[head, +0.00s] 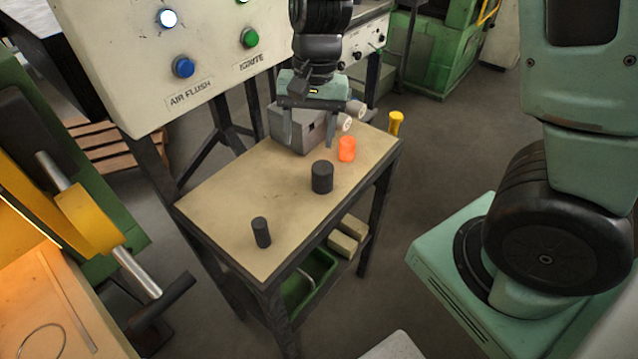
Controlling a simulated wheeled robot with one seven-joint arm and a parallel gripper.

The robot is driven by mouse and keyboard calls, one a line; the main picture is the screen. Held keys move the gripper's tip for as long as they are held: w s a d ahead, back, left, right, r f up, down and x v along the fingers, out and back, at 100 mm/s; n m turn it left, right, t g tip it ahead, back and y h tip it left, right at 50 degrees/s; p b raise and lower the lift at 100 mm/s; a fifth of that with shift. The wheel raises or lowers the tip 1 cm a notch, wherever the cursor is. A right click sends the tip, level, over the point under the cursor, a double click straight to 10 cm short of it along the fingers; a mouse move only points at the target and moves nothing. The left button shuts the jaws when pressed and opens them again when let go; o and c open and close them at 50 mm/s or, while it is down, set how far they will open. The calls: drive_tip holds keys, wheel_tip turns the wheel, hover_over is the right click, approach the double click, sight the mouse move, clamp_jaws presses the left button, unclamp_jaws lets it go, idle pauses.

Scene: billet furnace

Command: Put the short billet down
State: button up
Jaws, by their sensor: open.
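My gripper (309,140) is open and points down over the back part of the table, in front of a grey box. Nothing shows between its two fingers. A glowing orange piece (347,148) stands on the table top (225,205) just right of the right finger, apart from it. A wide dark cylinder (322,177) stands upright nearer the middle right edge. The frame does not make certain which of these is the short billet.
The grey box (297,130) sits at the table's back. A control panel (140,60) with buttons rises behind at left. A yellow object (396,122) shows beyond the right edge. A green bin (308,285) and pale blocks (348,237) are below. The table's left half is clear.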

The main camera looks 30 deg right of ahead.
drive_tip(key=s+a+r+n, duration=0.2)
drive_tip(key=s+a+n, duration=0.3)
drive_tip(key=s+n, duration=0.2)
drive_tip(key=s+a+r+n+h, duration=0.1)
drive_tip(key=s+a+n, duration=0.4)
drive_tip(key=s, duration=0.7)
drive_tip(key=shift+a+r+n+t, duration=0.2)
drive_tip(key=shift+r+n+t, duration=0.1)
drive_tip(key=shift+r+n, duration=0.75)
drive_tip(key=shift+w+f, duration=0.1)
